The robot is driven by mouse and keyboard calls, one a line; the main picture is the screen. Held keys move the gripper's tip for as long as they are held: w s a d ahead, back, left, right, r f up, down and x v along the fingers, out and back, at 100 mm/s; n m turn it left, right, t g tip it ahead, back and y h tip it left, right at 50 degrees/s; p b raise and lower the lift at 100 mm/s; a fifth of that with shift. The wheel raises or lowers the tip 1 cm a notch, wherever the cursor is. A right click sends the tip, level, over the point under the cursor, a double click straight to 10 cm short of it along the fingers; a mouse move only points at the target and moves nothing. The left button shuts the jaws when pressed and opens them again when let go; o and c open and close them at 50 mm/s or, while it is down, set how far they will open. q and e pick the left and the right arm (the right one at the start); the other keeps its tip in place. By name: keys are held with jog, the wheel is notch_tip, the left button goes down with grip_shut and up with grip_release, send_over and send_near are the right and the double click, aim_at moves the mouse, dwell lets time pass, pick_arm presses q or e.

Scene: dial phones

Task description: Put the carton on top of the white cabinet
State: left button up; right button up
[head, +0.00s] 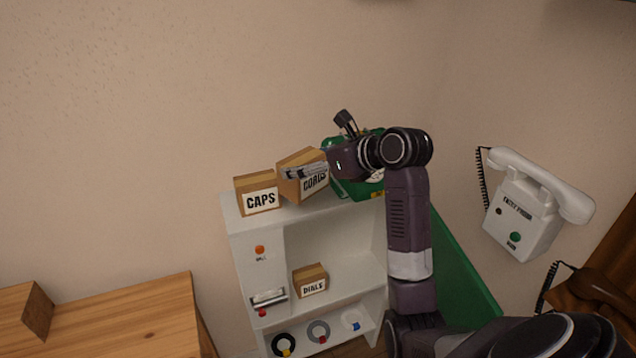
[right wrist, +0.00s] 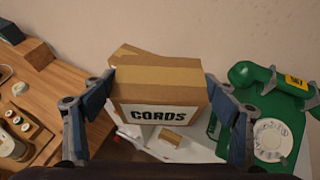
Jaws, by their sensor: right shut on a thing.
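The brown CORDS carton (head: 301,184) is tilted in the head view, at the white cabinet's (head: 300,222) top, beside the CAPS carton (head: 258,195). My right gripper (head: 308,171) is shut on it from above. In the right wrist view the CORDS carton (right wrist: 160,90) sits between the two fingers, its label facing the camera. I cannot tell whether its base touches the cabinet top. A small DIALS carton (head: 311,281) is on the cabinet's middle shelf. My left gripper is not in view.
A green dial phone (head: 358,188) stands at the right on the cabinet top; it also shows in the right wrist view (right wrist: 270,125). A white wall phone (head: 530,205) hangs on the right wall. A wooden desk (head: 125,320) is at the left.

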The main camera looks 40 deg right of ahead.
aim_at(312, 149)
jog(key=w+d+r, duration=0.1)
jog(key=w+d+r+m+h+p, duration=0.1)
jog(key=r, duration=0.1)
jog(key=w+d+r+m+h, duration=0.1)
jog(key=w+r, duration=0.1)
jog(key=shift+d+r+p, duration=0.25)
jog(key=shift+d+p, duration=0.1)
jog(key=shift+d, duration=0.05)
jog(key=w+d+r+m+h+p, duration=0.1)
jog(key=w+r+m+h+p, duration=0.1)
jog(key=r, duration=0.3)
jog(key=shift+w+d+r+m+h, duration=0.15)
jog(key=shift+w+r+m+h, duration=0.25)
jog(key=shift+w+h, duration=0.3)
jog(key=shift+w, duration=0.15)
pick_arm(q)
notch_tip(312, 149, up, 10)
jog(key=p, duration=0.5)
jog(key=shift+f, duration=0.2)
pick_arm(e)
jog(key=shift+d+f, duration=0.2)
jog(key=shift+f, duration=9.65)
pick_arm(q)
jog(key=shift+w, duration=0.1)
pick_arm(e)
jog(key=shift+a+f, duration=0.1)
jog(key=o, duration=1.4)
